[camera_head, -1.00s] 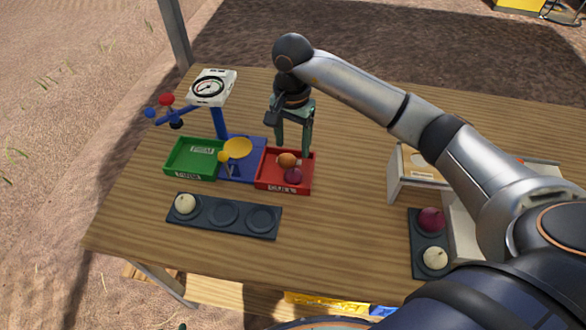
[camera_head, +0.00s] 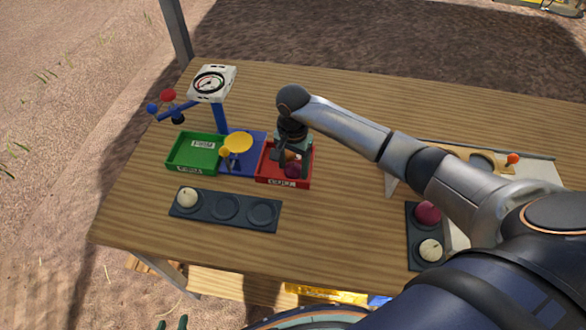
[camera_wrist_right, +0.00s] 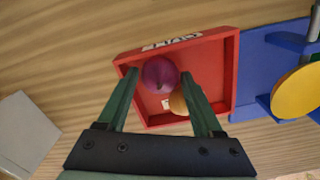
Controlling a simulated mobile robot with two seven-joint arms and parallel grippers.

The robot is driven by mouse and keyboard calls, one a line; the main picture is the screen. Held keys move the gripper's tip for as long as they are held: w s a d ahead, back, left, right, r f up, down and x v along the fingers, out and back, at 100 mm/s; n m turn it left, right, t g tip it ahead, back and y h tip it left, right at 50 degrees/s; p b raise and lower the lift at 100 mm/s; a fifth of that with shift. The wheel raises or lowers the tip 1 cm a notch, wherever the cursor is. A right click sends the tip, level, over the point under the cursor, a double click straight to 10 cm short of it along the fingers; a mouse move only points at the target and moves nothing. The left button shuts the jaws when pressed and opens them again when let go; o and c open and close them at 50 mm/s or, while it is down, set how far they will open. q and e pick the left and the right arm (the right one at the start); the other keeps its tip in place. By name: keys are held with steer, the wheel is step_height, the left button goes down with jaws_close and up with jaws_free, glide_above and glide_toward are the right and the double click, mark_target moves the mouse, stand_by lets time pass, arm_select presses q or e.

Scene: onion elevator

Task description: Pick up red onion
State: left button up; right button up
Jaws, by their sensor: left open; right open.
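A dark red onion (camera_head: 293,171) lies in the red tray (camera_head: 274,180), beside a brown-yellow onion (camera_head: 289,155). My right gripper (camera_head: 291,161) is open and reaches down over the red tray. In the right wrist view the red onion (camera_wrist_right: 160,73) sits between the tips of the two green fingers (camera_wrist_right: 160,78), with the brown-yellow onion (camera_wrist_right: 178,102) partly behind it. I cannot tell whether the fingers touch the red onion. Another red onion (camera_head: 427,212) sits in the right dark holder (camera_head: 412,236).
A green tray (camera_head: 183,164) and a blue scale base (camera_head: 250,140) with a yellow dish (camera_head: 238,142) stand left of the red tray. A dark holder (camera_head: 225,208) with a white onion (camera_head: 188,197) lies in front. Another white onion (camera_head: 430,250) is at the right.

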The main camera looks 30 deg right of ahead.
steer(key=shift+c, duration=0.4)
steer(key=c, duration=0.9)
steer(key=shift+r, duration=0.2)
steer(key=shift+c, duration=0.2)
steer(key=shift+w+r, duration=0.1)
steer(key=shift+r, duration=0.55)
steer(key=a+r, duration=0.1)
steer(key=r, duration=0.1)
steer(key=s+a+r, duration=0.1)
steer(key=r, duration=0.1)
steer(key=a+r+b, duration=0.1)
steer(key=a+r, duration=0.1)
steer(key=shift+s+r, duration=0.15)
steer(key=shift+s, duration=0.05)
steer(key=s+a+r+b, duration=0.1)
steer(key=s+a+r, duration=0.2)
steer(key=a, duration=0.6)
step_height(320, 180, up, 2)
steer(key=shift+s+r+b, duration=0.1)
steer(key=shift+s+b, duration=0.3)
